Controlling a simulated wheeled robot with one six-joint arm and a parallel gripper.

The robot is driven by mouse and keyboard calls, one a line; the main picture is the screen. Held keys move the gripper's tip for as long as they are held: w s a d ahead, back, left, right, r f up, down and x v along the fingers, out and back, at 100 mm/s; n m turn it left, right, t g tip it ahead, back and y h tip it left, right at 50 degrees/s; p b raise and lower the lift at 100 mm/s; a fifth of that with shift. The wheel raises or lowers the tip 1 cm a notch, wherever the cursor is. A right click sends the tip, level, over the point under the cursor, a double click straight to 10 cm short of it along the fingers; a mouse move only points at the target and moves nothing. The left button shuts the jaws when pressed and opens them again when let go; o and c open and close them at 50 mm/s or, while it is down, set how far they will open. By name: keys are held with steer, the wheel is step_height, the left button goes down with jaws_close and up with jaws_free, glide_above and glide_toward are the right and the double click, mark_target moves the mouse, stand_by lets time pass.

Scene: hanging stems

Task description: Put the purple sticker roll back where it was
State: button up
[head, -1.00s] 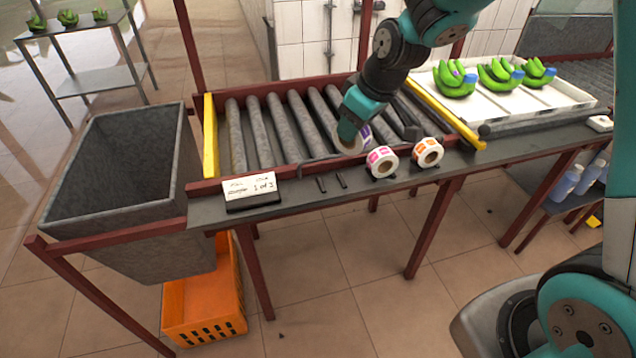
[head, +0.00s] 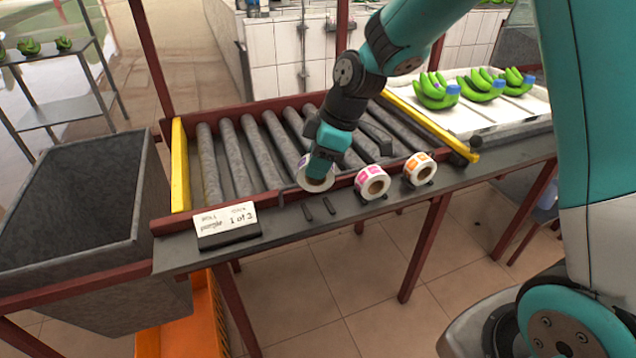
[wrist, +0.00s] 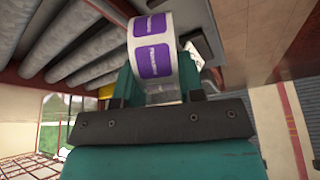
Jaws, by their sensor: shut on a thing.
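The purple sticker roll (wrist: 153,52) is white with purple labels and fills the jaws in the wrist view. My gripper (head: 318,175) is shut on it in the head view, where part of the roll (head: 315,183) shows below the jaws. It is held at the front rail, left of the pink sticker roll (head: 372,182). The orange sticker roll (head: 419,169) stands further right. Two short dark pegs (head: 319,208) on the front ledge are bare, just below and near the held roll. I cannot tell whether the roll touches the ledge or rail.
The roller conveyor (head: 235,160) lies behind. Green bananas (head: 436,92) sit in a white tray at right. A grey bin (head: 75,200) is at left, with an orange crate (head: 205,325) below.

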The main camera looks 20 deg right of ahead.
mark_target(318, 185)
steer(key=shift+f, duration=2.8)
steer(key=shift+f, duration=0.35)
steer(key=o, duration=0.7)
steer(key=shift+r, duration=0.1)
